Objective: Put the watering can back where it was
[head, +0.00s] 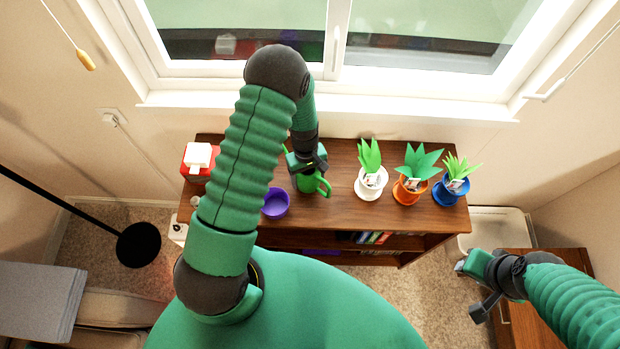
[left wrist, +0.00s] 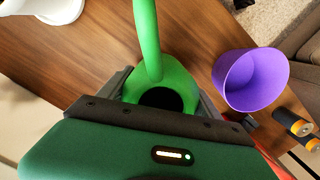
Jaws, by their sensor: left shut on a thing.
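The green watering can (head: 312,184) is at the middle of the wooden shelf top, between the purple pot (head: 275,203) and the white pot. My left gripper (head: 308,165) reaches down from above and is shut on it. In the left wrist view, the watering can (left wrist: 174,82) sits between the fingers, its dark opening facing the camera. It looks upright; I cannot tell whether it touches the wood. My right gripper (head: 470,288) is open and empty, off to the right, apart from the shelf.
The shelf top (head: 335,212) also holds a red box (head: 199,173) at left and plants in white (head: 370,189), orange (head: 407,194) and blue (head: 448,194) pots at right. In the left wrist view, the purple pot (left wrist: 250,78) stands close beside the can. The window is behind.

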